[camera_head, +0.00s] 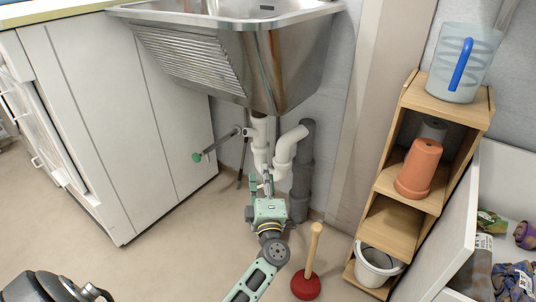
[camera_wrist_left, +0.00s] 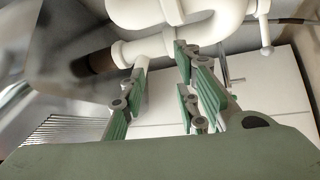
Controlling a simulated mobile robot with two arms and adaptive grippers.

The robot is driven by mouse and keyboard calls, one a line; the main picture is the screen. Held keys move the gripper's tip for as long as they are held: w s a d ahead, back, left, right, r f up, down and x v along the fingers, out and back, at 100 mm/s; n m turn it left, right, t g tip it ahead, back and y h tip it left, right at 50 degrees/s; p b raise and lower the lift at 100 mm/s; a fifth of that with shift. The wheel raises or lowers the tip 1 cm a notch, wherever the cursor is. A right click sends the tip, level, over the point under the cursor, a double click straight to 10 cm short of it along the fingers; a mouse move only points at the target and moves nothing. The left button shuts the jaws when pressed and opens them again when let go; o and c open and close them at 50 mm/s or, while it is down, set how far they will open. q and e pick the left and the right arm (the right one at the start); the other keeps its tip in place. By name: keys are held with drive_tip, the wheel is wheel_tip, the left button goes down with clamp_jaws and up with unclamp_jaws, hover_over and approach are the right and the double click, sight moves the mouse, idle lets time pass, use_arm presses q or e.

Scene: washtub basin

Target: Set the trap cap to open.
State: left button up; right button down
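White trap pipes (camera_head: 285,150) hang under the steel sink basin (camera_head: 290,65). They also show in the left wrist view (camera_wrist_left: 232,18), at the top. I cannot clearly tell the trap cap from the other white fittings, so its setting is not clear. My left gripper (camera_head: 266,182) is below the white pipes in the head view. In the left wrist view its green-padded fingers (camera_wrist_left: 162,62) stand apart with nothing held between them. The fingertips are close to a white pipe section (camera_wrist_left: 140,47); I cannot tell whether they touch it. My right gripper is not in view.
A red plunger (camera_head: 306,285) stands at front, beside my arm. White cabinets (camera_head: 110,110) are left; a wooden shelf (camera_head: 405,225) is right.

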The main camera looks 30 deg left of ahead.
use_arm(q)
drive_tip(key=s+d+r+m+t+p, duration=0.1)
drive_tip(key=s+d+r+t, duration=0.1)
drive_tip(key=r, duration=0.4)
drive_tip(key=s+d+r+m+t+p, duration=0.1)
drive_tip(key=s+d+r+m+t, duration=0.1)
drive_tip(key=r, duration=0.4)
drive_tip(key=shift+s+d+r, duration=0.2)
drive_tip(key=shift+s+d, duration=0.1)
drive_tip(key=shift+s, duration=0.15)
